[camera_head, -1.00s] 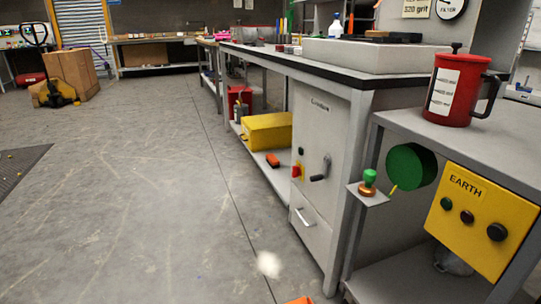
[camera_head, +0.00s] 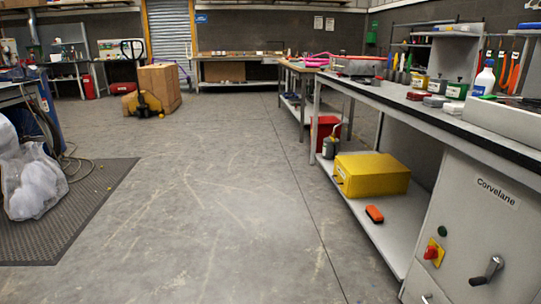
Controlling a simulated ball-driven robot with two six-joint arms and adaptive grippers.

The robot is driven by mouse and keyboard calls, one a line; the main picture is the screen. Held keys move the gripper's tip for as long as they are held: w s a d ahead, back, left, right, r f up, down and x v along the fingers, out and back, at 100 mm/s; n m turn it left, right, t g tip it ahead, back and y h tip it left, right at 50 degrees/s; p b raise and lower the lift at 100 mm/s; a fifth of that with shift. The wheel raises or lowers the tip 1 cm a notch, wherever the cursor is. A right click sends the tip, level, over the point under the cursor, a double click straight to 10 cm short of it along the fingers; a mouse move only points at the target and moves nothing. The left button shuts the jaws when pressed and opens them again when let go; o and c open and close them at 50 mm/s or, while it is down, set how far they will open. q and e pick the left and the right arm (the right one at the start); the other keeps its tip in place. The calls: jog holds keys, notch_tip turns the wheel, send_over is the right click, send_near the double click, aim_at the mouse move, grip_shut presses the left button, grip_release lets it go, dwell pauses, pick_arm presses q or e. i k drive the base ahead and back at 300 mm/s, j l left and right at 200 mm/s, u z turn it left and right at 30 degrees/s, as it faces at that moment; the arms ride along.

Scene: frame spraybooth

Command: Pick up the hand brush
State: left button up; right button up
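No hand brush can be made out for certain. A small orange item with a dark edge (camera_head: 374,214) lies on the low shelf under the right-hand bench, in front of a yellow box. It is too small to tell whether it is a brush. Several tools and small items stand on the bench top, too small to identify fully. Neither of my grippers is in view.
The grey bench (camera_head: 455,128) with the Corvelane cabinet (camera_head: 480,232) runs along the right. The yellow box (camera_head: 372,174) sits on its low shelf. A pallet truck (camera_head: 143,98) with a carton stands far back. A dark mat (camera_head: 88,215) and plastic bag (camera_head: 32,180) lie left. The middle floor is clear.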

aim_at(374, 215)
jog(key=i+j, duration=0.15)
jog(key=i, duration=0.35)
jog(key=i+j, duration=0.15)
jog(key=i, duration=0.3)
jog(key=i+j, duration=0.1)
jog(key=i, duration=0.4)
jog(key=i+j+z, duration=0.1)
jog(key=i, duration=0.35)
jog(key=i+z, duration=0.5)
jog(key=i+j+z, duration=0.2)
jog(key=i+z, duration=0.25)
jog(key=i+j+z, duration=0.65)
jog(key=i+z, duration=0.3)
jog(key=i+j+z, duration=0.2)
jog(key=z, duration=0.3)
jog(key=i+j+z, duration=0.2)
jog(key=j+z, duration=0.25)
jog(key=i+j+z, duration=0.2)
jog(key=j+z, duration=0.25)
jog(key=l, duration=0.15)
